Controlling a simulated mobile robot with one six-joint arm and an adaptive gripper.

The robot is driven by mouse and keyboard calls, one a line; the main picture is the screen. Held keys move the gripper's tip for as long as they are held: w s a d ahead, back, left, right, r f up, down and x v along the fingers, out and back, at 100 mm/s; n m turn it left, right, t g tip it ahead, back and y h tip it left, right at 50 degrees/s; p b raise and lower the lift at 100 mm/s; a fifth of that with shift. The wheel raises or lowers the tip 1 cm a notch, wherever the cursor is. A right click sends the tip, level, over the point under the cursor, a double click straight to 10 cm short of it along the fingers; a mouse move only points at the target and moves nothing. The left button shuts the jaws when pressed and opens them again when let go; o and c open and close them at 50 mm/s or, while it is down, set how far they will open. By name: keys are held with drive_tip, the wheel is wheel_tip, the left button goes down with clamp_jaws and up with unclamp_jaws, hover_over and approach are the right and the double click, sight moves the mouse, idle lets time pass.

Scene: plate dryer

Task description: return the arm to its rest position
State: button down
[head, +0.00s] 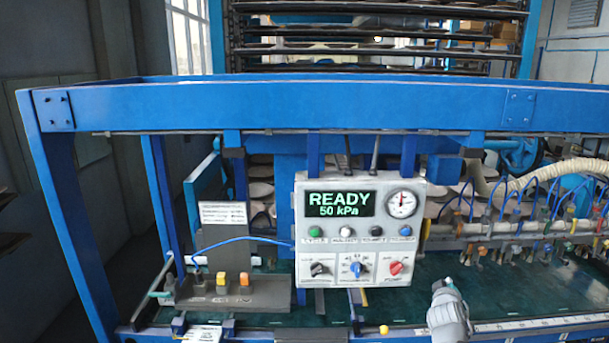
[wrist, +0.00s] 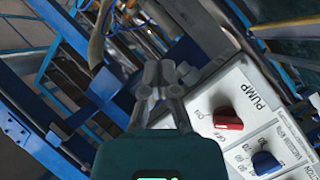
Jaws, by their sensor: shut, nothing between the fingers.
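My gripper (wrist: 167,73) shows in the wrist view with its grey fingers together and nothing between them. It is in front of the control panel (wrist: 205,128), whose corner with the red PUMP knob (wrist: 228,118) and the blue knob (wrist: 266,162) lies to its right. I cannot tell whether it touches the panel; no contact is visible. In the head view a grey rounded part of my arm (head: 449,318) stands at the lower right, below and right of the panel (head: 428,230). The panel display (head: 340,204) reads READY, 50 kPa.
A blue frame beam (head: 300,105) crosses above the panel. A row of nozzles with blue hoses (head: 520,232) runs at the right. Racks of plates (head: 380,48) stand behind. The green bed (head: 530,290) is largely bare.

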drive_tip(key=s+a+f+m+g+y, duration=0.2)
drive_tip(key=s+a+f+g, duration=0.15)
drive_tip(key=a+f, duration=0.25)
drive_tip(key=s+a+f+m+g+y, duration=0.1)
drive_tip(key=s+a+f+m+g, duration=0.1)
drive_tip(key=a+f+g, duration=0.25)
drive_tip(key=s+a+f+g+y, duration=0.3)
drive_tip(key=s+a+f+g, duration=0.1)
drive_tip(key=s+a, duration=0.5)
drive_tip(key=shift+s+a+m+g+y, duration=0.15)
drive_tip(key=shift+a+m+g+y, duration=0.2)
drive_tip(key=shift+a+g, duration=0.8)
drive_tip(key=shift+a+t, duration=0.2)
drive_tip(key=shift+t, duration=0.05)
